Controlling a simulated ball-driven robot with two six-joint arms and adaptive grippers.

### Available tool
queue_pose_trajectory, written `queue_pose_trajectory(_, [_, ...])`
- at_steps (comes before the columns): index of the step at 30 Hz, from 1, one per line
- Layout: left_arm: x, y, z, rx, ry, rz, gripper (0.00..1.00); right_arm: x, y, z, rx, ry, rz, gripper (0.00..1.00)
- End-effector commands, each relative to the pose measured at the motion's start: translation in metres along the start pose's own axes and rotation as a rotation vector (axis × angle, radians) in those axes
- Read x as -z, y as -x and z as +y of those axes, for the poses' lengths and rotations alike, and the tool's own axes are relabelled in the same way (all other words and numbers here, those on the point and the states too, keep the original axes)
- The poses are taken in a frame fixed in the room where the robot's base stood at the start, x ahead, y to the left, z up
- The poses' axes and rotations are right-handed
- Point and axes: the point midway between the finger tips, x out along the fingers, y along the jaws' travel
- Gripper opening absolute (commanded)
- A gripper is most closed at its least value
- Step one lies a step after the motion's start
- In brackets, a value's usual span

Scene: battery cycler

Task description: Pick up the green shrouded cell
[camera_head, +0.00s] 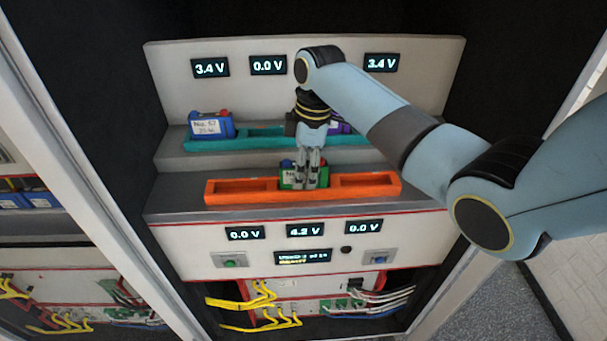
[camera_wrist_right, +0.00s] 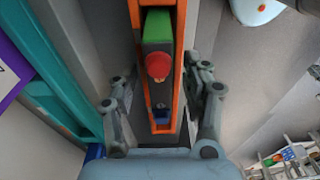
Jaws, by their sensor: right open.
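The green shrouded cell (camera_head: 287,176) sits in the middle slot of the orange tray (camera_head: 235,192) on the front ledge. In the right wrist view the cell's green end (camera_wrist_right: 158,28) shows, with a grey top and a round red cap (camera_wrist_right: 158,66). My right gripper (camera_head: 311,178) points down at the cell and hides part of it in the head view. In the wrist view its open fingers (camera_wrist_right: 162,92) stand on either side of the tray and cell; I cannot tell whether they touch. My left gripper is not in view.
A teal tray (camera_head: 255,132) on the step behind holds a blue cell (camera_head: 211,125) at left and a partly hidden purple one (camera_head: 340,127) at right. The orange tray's left and right slots look empty. A white panel with voltage displays (camera_head: 268,65) stands behind.

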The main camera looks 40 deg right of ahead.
Motion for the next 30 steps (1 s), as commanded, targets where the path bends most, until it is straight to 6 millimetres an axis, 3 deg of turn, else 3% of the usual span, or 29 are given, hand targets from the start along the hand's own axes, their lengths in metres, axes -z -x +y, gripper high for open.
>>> queue_pose_trajectory(4, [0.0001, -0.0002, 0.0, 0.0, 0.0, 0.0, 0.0, 0.0001, 0.0001, -0.0001, 0.0, 0.0, 0.0, 0.45])
queue_pose_trajectory(15, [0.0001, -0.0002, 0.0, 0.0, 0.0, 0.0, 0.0, 0.0001, 0.0005, -0.0001, 0.0, 0.0, 0.0, 0.0])
queue_pose_trajectory(30, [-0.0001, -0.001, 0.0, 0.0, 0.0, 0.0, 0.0, 0.0011, 0.0047, 0.0007, -0.002, 0.001, 0.002, 0.0])
